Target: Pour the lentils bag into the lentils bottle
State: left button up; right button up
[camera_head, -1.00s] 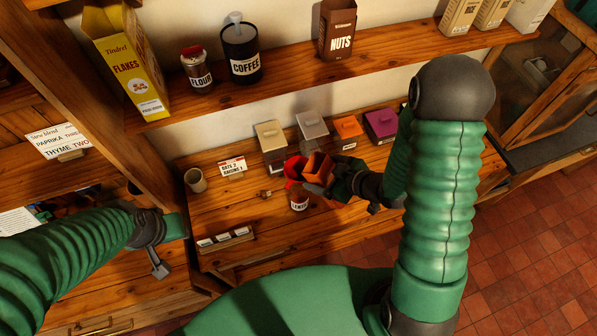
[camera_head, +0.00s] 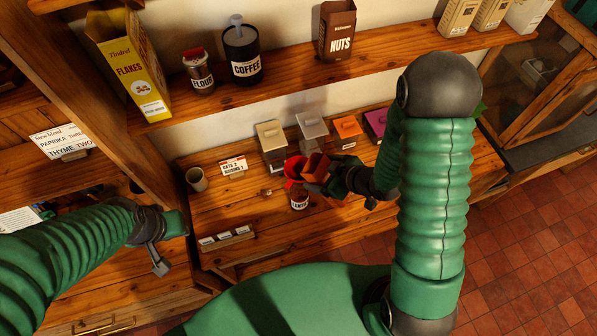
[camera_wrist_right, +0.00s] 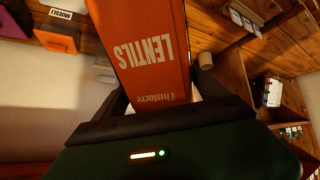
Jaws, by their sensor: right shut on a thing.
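The lentils bottle (camera_head: 299,201) stands on the lower counter, its label partly readable. A red funnel-like piece (camera_head: 294,169) shows above its mouth. My right gripper (camera_head: 338,178) is shut on the orange-brown lentils bag (camera_head: 316,166) and holds it tilted beside and above the red piece. The bag (camera_wrist_right: 150,60) fills the middle of the right wrist view, its LENTILS lettering upside down. Its mouth and any flow of lentils cannot be made out. My left gripper (camera_head: 171,244) is open and empty at the left, away from the bottle.
Several lidded bins, including an orange one (camera_head: 346,130), stand behind the bottle. A cup (camera_head: 196,179), a small sign (camera_head: 233,166) and a card rack (camera_head: 226,237) are to its left. The shelf above holds a flakes box (camera_head: 130,68), a flour jar (camera_head: 199,75) and a coffee canister (camera_head: 241,55).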

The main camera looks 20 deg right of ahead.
jog(key=shift+a, duration=0.2)
jog(key=shift+d+p, duration=0.2)
jog(key=shift+p, duration=0.15)
jog(key=shift+d+g+h, duration=0.15)
jog(key=shift+g+h, duration=0.15)
jog(key=shift+g, duration=0.1)
jog(key=shift+d+f, duration=0.1)
jog(key=shift+f, duration=0.1)
